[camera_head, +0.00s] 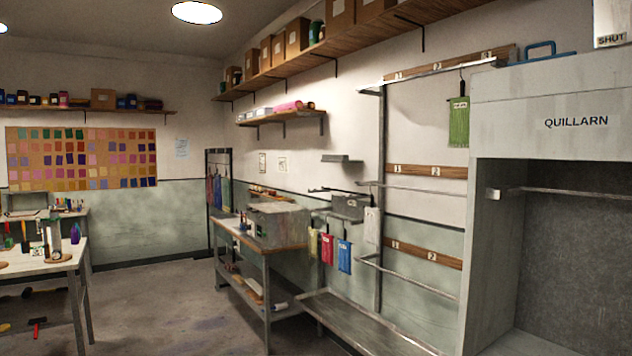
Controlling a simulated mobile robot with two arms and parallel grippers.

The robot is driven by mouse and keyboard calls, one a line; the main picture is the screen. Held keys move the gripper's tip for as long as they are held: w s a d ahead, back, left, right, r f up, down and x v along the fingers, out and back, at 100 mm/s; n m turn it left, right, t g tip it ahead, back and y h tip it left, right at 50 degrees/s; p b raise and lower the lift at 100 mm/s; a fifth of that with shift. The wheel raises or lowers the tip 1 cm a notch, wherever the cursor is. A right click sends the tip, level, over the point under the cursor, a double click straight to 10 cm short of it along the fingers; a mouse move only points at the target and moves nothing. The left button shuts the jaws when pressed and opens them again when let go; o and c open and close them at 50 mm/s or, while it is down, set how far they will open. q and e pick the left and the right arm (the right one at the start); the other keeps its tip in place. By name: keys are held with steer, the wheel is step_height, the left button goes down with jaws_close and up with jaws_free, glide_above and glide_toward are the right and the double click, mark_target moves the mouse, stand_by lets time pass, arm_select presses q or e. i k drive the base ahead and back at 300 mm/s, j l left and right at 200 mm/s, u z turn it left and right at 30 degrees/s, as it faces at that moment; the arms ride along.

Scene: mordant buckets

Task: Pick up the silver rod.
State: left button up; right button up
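Several silver-coloured metal rods are in view, and I cannot tell which one the task means. One rod (575,193) runs level across the inside of the grey cabinet marked QUILLARN (540,95). On the wall rack left of it, a middle rod (410,187) and a lower rod (405,277) stick out near numbered wooden strips. A top rail (435,71) has a green hanging piece (459,122) below it. Neither of my grippers shows in this view.
A workbench (262,246) with a grey box stands left of the rack. Coloured tags (344,256) hang at the rack. A low metal trough (365,322) runs beneath it. A white table (40,262) stands at far left. The floor (170,300) between is mostly clear.

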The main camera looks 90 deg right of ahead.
mark_target(527, 188)
steer(key=l+z, duration=0.25)
steer(key=l, duration=0.3)
steer(key=l+z, duration=0.2)
steer(key=l, duration=0.35)
steer(key=l+z, duration=0.25)
steer(key=l, duration=0.25)
steer(key=i+l+z, duration=0.25)
steer(key=l, duration=0.25)
steer(key=l+z, duration=0.1)
steer(key=z, duration=0.35)
steer(key=l+z, duration=0.1)
steer(key=z, duration=0.4)
steer(key=l+z, duration=0.1)
steer(key=z, duration=0.35)
steer(key=l+z, duration=0.1)
steer(key=z, duration=0.35)
steer(key=i+z, duration=0.1)
steer(key=z, duration=0.4)
steer(key=i+z, duration=0.1)
steer(key=z, duration=0.35)
steer(key=l+z, duration=0.1)
steer(key=z, duration=0.35)
steer(key=i+z, duration=0.1)
steer(key=z, duration=0.4)
